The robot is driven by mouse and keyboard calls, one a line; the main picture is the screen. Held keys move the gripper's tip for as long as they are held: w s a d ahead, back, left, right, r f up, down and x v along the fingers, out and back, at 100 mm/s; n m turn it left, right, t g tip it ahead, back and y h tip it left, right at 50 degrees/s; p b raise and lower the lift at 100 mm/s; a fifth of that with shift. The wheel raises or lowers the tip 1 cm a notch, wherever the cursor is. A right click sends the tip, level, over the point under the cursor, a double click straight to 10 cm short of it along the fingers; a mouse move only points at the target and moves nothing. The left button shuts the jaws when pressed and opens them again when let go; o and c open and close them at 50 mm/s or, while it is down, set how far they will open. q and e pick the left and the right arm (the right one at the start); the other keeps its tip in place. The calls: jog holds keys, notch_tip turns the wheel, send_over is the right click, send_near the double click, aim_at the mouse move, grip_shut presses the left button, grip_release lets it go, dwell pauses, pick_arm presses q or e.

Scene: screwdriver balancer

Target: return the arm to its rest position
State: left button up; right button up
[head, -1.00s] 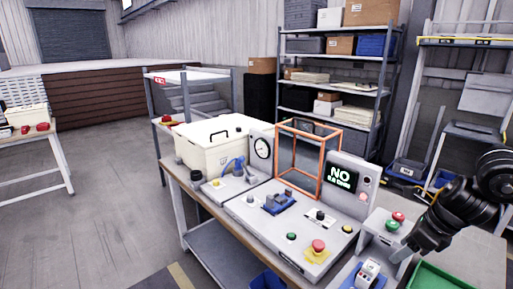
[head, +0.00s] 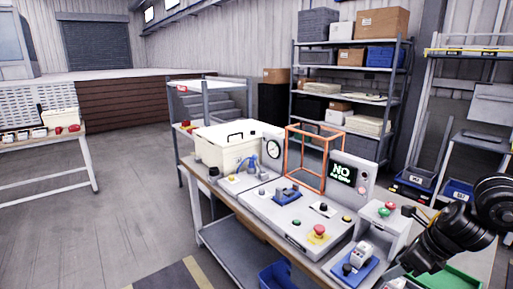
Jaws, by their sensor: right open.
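My right arm (head: 465,228) is black and comes in from the right edge, over the right end of the workbench. My right gripper (head: 411,240) is open and shows no held object. It is in front of and to the right of the box with the red and green buttons (head: 384,209), above the green tray (head: 452,277). Its fingertips are small and dark, so their exact gap is hard to make out. My left gripper is not in view.
The workbench carries a cream case (head: 226,146), a dial gauge (head: 273,148), an orange frame (head: 288,160), a display reading "NO" (head: 342,174) and a red mushroom button (head: 319,231). A blue bin (head: 276,276) is below. Open floor (head: 130,200) lies left.

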jog(key=s+a+f+m+t+y, duration=0.1)
jog(key=a+f+m+t+y, duration=0.15)
jog(key=a+f+m, duration=0.75)
jog(key=s+a+r+m+t+y, duration=0.15)
jog(key=a+m+t, duration=0.4)
jog(key=a, duration=1.05)
jog(key=s+d+f+m+g+h, duration=0.25)
jog(key=s+d+f+m, duration=0.2)
jog(key=s+m, duration=0.35)
jog(key=s+d+f+m+g+h, duration=0.2)
jog(key=s+d+f+m+g, duration=0.15)
jog(key=s+f+m, duration=0.4)
jog(key=s+d+f+m+g+h, duration=0.25)
jog(key=s+d+f+m, duration=0.2)
jog(key=s+m, duration=0.45)
notch_tip(320, 180, down, 28)
jog(key=s+g, duration=0.1)
jog(key=g, duration=0.1)
jog(key=s+d+f, duration=0.3)
jog(key=s+f, duration=1)
jog(key=s, duration=0.2)
jog(key=shift+s+d+f+g, duration=0.15)
jog(key=shift+s+g, duration=0.15)
jog(key=shift+g, duration=0.05)
